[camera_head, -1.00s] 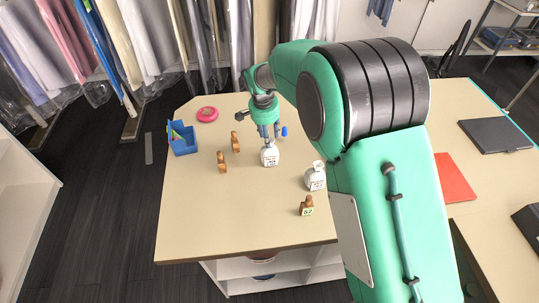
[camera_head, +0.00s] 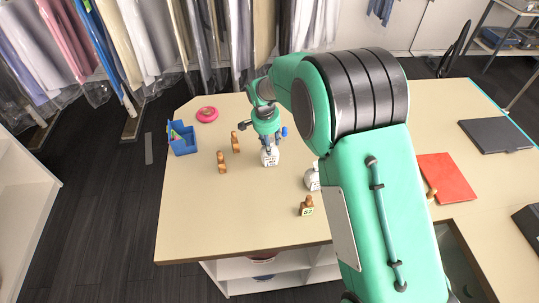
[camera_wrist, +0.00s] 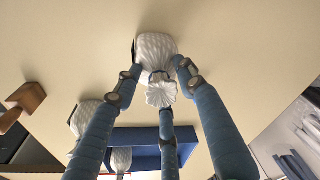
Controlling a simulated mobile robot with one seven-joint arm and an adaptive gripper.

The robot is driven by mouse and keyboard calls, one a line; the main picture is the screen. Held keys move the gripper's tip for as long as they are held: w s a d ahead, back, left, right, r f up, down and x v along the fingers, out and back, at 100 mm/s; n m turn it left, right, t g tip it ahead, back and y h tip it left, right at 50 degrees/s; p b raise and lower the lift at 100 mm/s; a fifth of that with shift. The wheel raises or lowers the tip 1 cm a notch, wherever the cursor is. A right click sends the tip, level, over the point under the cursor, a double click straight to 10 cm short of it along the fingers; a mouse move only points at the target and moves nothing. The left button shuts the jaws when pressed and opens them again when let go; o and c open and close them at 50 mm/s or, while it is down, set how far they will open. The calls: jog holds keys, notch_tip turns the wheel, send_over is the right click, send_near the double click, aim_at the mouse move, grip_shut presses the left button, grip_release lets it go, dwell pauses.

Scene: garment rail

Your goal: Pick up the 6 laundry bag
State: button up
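A small white laundry bag (camera_head: 270,158) with a dark-printed label stands on the beige table; I cannot read its number. In the wrist view the bag (camera_wrist: 155,46) is seen from its gathered neck and frilled top. My gripper (camera_head: 269,140) is directly above it, fingers pointing down. In the wrist view, my gripper's fingers (camera_wrist: 158,72) surround the neck, their tips close against the bag; whether they press on it is unclear. A second white bag (camera_head: 312,180) stands nearer the robot, partly hidden by my arm.
Wooden pieces (camera_head: 222,162), (camera_head: 235,143) stand left of the bag, and a labelled one (camera_head: 307,206) nearer me. A blue bin (camera_head: 183,140) and a pink round item (camera_head: 207,114) are at the left edge. A red folder (camera_head: 447,178) lies right. The front left table is clear.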

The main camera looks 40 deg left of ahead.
dwell(0.3)
grip_shut()
jog(key=shift+r, duration=0.15)
jog(key=shift+r, duration=0.45)
notch_tip(320, 180, up, 2)
jog(key=shift+s+d+r, duration=0.15)
jog(key=shift+r, duration=0.1)
jog(key=s+d+r, duration=0.1)
jog(key=s+d, duration=0.9)
jog(key=d, duration=0.1)
jog(key=shift+d+r, duration=0.2)
jog(key=shift+d, duration=0.2)
